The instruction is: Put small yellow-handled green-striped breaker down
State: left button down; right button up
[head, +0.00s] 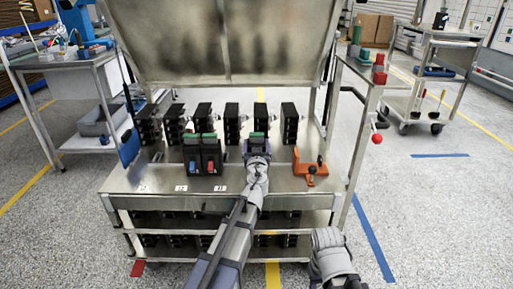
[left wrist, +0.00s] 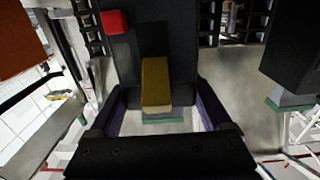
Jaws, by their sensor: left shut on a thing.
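The small breaker is a dark block with a green stripe (head: 257,137) in the head view, at the middle of the metal bench. In the left wrist view its black face shows a yellow handle (left wrist: 156,82) and a red square (left wrist: 115,21). My left gripper (head: 257,151) is shut on this breaker, with a finger on each side in the left wrist view (left wrist: 160,112). The breaker looks upright; I cannot tell whether its base touches the bench. Of my right arm only a grey link shows at the bottom of the head view; its fingers are out of sight.
Two green-topped breakers, one with a blue handle (head: 192,158) and one with a red handle (head: 211,158), stand just left. An orange fixture (head: 311,170) with a black knob is to the right. Black blocks line the bench's back. The bench front (head: 150,187) is bare around labels.

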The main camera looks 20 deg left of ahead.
pick_arm(q)
jog(key=shift+f, duration=0.15)
grip_release()
jog(key=shift+r, duration=0.25)
jog(key=v, duration=1.2)
